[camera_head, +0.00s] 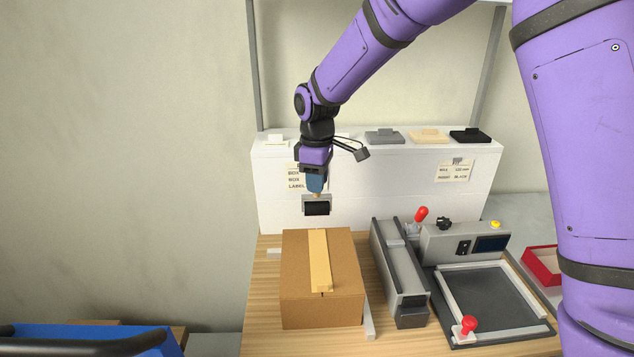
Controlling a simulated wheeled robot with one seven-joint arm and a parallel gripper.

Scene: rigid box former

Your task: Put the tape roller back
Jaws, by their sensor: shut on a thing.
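My gripper (315,184) is above the far side of the box and points down. It is shut on the tape roller, whose blue handle is between the jaws. The tape roller (317,207) hangs below with its black roll in a light frame, in front of the white panel. It appears apart from the box. The brown cardboard box (300,290) stands closed on the wooden table, with a tan tape strip (320,262) along its top seam. I cannot make out a holder for the roller.
The white panel (400,200) stands behind, with grey (384,136), beige (429,135) and black (470,136) pieces on top. A grey machine (400,275) with red knobs is right of the box. A red tray (543,265) is at far right. A blue bin (80,340) is lower left.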

